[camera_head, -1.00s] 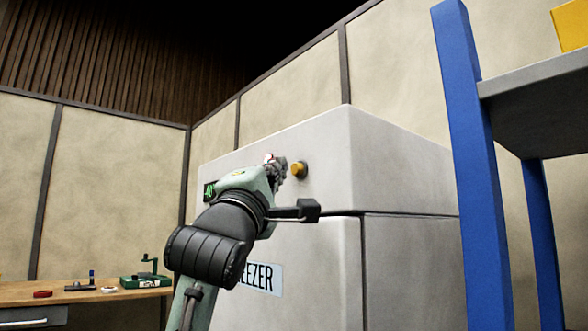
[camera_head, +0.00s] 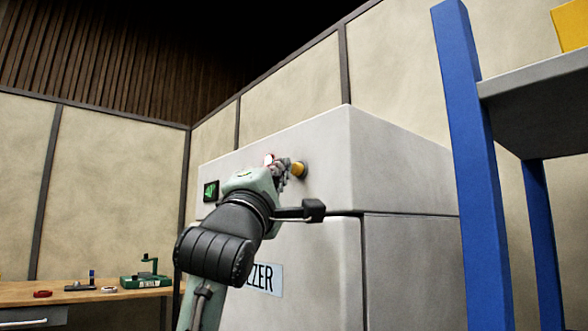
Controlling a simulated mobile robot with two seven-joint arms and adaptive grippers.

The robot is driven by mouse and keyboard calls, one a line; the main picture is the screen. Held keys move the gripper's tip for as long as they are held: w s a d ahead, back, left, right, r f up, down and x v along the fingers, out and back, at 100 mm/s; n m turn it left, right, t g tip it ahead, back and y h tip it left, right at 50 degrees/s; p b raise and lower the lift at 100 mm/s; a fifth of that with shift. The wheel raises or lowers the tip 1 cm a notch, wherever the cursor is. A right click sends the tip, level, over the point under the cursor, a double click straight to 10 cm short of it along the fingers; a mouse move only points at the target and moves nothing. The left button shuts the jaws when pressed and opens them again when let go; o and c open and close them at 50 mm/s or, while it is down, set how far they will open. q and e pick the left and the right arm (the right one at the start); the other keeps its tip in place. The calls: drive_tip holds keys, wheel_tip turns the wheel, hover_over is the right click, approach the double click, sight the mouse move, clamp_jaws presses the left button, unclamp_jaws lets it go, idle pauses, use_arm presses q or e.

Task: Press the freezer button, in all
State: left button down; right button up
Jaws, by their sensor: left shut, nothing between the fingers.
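The white freezer (camera_head: 310,150) stands in the middle, with a label (camera_head: 267,279) on its door that my arm partly covers. The yellow freezer button (camera_head: 298,169) sticks out of the upper front panel. My left gripper (camera_head: 286,168) is shut and empty, with its fingers just left of the button. It overlaps the button's left edge in the picture; I cannot tell whether they touch. A small green-lit display (camera_head: 211,191) is on the panel, left of the gripper. My right gripper is not in view.
A black door handle (camera_head: 313,210) juts out below the button, close to my arm. A blue-post shelf (camera_head: 470,150) with a yellow box (camera_head: 572,24) stands at right. A wooden workbench (camera_head: 100,296) with small tools is at lower left.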

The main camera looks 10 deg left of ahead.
use_arm(q)
drive_tip(key=shift+w+d, duration=0.3)
drive_tip(key=shift+w, duration=0.1)
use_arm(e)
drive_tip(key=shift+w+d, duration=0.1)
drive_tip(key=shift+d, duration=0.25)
use_arm(q)
drive_tip(key=shift+s+a, duration=0.1)
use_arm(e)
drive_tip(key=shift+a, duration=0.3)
use_arm(q)
drive_tip(key=shift+s+a, duration=0.45)
drive_tip(key=shift+s, duration=0.15)
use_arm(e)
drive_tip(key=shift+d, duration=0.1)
use_arm(q)
drive_tip(key=s+a, duration=0.1)
drive_tip(key=s, duration=0.1)
drive_tip(key=s+a, duration=0.2)
idle(0.5)
